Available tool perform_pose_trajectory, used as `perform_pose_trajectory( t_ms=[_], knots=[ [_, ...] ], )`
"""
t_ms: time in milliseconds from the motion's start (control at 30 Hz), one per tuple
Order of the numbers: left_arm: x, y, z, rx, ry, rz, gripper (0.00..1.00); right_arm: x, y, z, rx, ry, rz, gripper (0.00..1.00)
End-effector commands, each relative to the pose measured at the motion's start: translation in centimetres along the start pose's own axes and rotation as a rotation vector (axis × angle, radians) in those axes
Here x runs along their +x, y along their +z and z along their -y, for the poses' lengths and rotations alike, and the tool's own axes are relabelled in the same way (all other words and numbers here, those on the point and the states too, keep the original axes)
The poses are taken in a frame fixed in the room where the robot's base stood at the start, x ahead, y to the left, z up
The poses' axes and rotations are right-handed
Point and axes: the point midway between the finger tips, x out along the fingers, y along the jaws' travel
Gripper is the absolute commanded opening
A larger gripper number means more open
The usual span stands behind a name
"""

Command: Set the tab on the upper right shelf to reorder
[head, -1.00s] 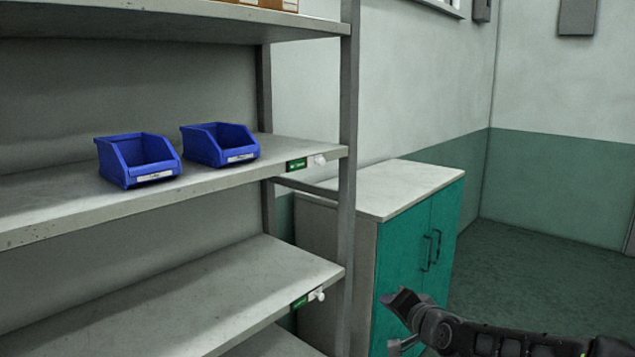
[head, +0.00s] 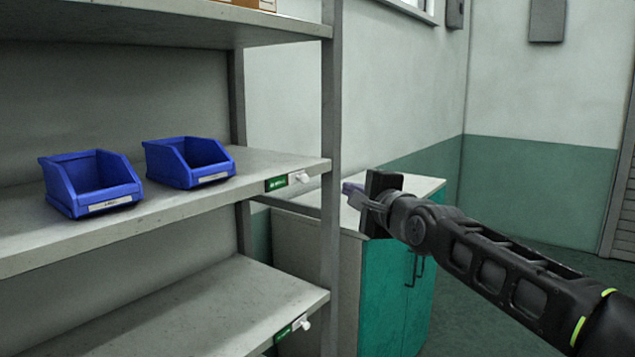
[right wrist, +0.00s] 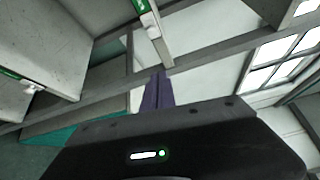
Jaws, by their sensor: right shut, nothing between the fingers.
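The upper shelf's tab is a green label (head: 276,183) with a white knob (head: 302,177) at its right, on the shelf's front edge near the upright post. In the right wrist view the upper label (right wrist: 139,5) and its knob (right wrist: 154,32) show at the top, just beyond my fingertips. My right gripper (head: 352,192) is shut and empty, to the right of the post and apart from the knob. Its purple fingers also show in the right wrist view (right wrist: 157,90). My left gripper is not in view.
A similar green tab (head: 283,334) with a white knob (head: 304,324) is on the lower shelf. Two blue bins (head: 92,185) (head: 189,163) stand on the upper shelf. The grey post (head: 331,130) and a teal cabinet (head: 385,290) are close to my right arm.

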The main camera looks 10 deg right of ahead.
Motion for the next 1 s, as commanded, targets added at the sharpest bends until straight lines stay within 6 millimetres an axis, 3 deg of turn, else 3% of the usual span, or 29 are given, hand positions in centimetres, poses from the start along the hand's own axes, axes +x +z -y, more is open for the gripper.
perform_pose_trajectory(
  t_ms=[267,600,933,1000],
  knots=[
    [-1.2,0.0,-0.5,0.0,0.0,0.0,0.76,0.5,0.1,0.5,0.001,-0.002,0.004,0.0],
    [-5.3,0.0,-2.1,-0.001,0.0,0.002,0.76,2.6,0.5,0.7,-0.002,0.003,0.005,0.0],
    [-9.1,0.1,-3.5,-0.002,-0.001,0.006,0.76,9.6,0.3,0.5,0.001,0.002,0.003,0.0],
    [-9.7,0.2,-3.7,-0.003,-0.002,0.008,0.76,10.1,1.0,0.6,-0.004,0.001,0.007,0.0]
  ],
)
